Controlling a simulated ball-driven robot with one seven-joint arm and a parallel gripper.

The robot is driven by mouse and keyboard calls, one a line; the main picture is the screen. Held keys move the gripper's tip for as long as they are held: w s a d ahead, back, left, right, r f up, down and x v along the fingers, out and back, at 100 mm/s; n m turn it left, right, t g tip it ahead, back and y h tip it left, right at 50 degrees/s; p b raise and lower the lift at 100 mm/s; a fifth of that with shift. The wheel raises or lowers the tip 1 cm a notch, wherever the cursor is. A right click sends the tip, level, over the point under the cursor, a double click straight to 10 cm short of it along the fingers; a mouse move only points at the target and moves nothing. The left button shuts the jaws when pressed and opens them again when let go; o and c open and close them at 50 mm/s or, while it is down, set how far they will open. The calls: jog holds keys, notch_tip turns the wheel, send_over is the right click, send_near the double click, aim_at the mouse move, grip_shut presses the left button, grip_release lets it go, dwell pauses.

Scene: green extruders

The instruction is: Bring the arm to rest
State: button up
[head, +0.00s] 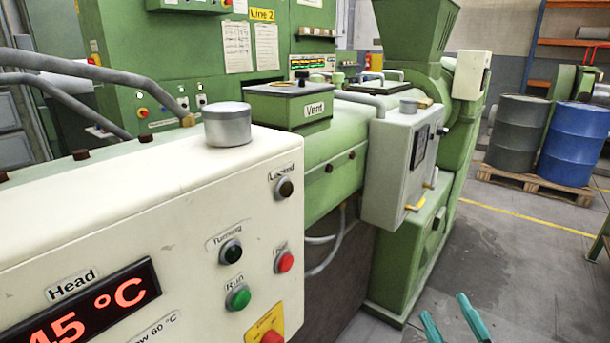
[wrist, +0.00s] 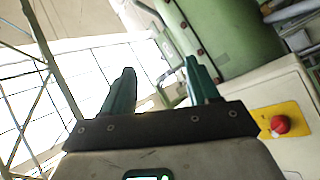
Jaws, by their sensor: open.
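My gripper (head: 451,318) shows at the bottom edge of the head view, right of centre, as two teal fingers. It also shows in the wrist view (wrist: 160,92), where the fingers stand apart with nothing between them. The gripper is open and empty. In the head view it is in front of the green extruder's base, over the grey floor. The rest of my arm is out of the frame. In the wrist view a red button on a yellow plate (wrist: 280,124) lies to the right of the fingers.
A cream control panel (head: 185,215) with a lit display, buttons and lamps fills the left foreground. The green extruder (head: 340,130) carries a grey box (head: 392,170). Blue (head: 572,145) and dark (head: 515,133) drums stand on a pallet at the right. The floor (head: 520,265) before them is clear.

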jog(key=s+d+f+m+g+h, duration=0.4)
jog(key=d+f+m+h, duration=0.1)
jog(key=d+f+m, duration=0.15)
jog(key=s+d+f+m+g+h, duration=0.4)
jog(key=d+f+m+g+h, duration=0.1)
jog(key=d+f+m+h, duration=0.15)
jog(key=s+a+f+g+y, duration=0.2)
jog(key=s+a+f+g, duration=0.1)
jog(key=s, duration=0.4)
jog(key=s+a+f+g+y, duration=0.2)
jog(key=s+a+f+g, duration=0.1)
jog(key=s, duration=0.4)
jog(key=s+a+f+g+y, duration=0.2)
jog(key=s+a+f+g, duration=0.1)
jog(key=s+f+g, duration=0.2)
jog(key=shift+s+f+g, duration=0.3)
jog(key=shift+s+f, duration=0.4)
jog(key=shift+s, duration=0.5)
